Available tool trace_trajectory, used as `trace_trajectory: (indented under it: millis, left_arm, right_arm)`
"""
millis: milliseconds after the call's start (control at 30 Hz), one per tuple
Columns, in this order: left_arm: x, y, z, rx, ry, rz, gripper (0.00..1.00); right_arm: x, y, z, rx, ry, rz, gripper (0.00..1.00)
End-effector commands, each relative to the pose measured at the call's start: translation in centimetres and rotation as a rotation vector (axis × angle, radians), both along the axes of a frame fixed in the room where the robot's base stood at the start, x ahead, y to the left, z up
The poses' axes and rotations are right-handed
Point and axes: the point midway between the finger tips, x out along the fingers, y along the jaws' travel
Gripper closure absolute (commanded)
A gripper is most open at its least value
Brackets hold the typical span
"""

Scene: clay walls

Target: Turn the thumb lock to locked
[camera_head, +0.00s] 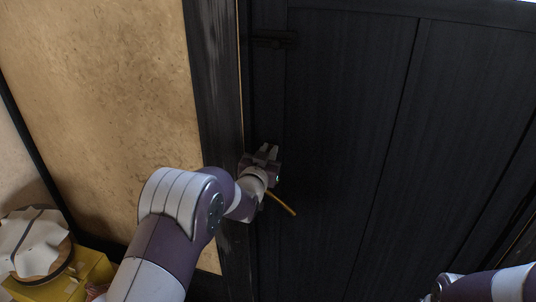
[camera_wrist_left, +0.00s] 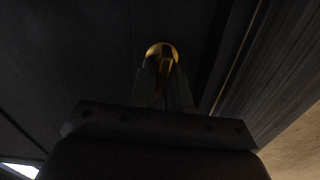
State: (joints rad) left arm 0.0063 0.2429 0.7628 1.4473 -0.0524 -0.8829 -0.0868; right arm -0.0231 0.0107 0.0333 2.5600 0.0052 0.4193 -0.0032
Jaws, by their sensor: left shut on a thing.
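The thumb lock (camera_wrist_left: 161,50) shows in the left wrist view as a round brass piece at the tips of my left gripper (camera_wrist_left: 163,72). The fingers are shut on it, and they hide part of it; its exact turn angle cannot be told. In the head view my left gripper (camera_head: 268,153) is up against the dark door (camera_head: 345,130) near its left edge, and the lock is hidden behind it. My right arm shows only at the lower right corner of the head view; its gripper is out of the picture.
A brass lever handle (camera_head: 281,203) sticks out just below my left gripper. A dark door frame post (camera_head: 216,85) and a clay wall (camera_head: 110,90) stand to the left. A yellow box (camera_head: 92,268) and a white-topped round object (camera_head: 35,245) are at the lower left.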

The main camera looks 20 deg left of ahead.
Motion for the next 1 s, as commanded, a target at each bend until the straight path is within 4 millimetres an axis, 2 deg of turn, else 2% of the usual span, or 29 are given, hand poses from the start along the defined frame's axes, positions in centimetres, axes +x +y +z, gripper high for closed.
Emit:
trace_trajectory:
  millis: [33,1000]
  left_arm:
    - [0.0,0.0,-0.4,0.031,-0.002,0.000,1.00]
    - [0.0,-0.8,-1.1,0.938,-0.032,0.001,1.00]
  right_arm:
    - [0.0,0.0,-0.8,0.000,0.000,0.000,0.57]
    - [0.0,0.0,-9.2,0.000,0.000,0.000,0.57]
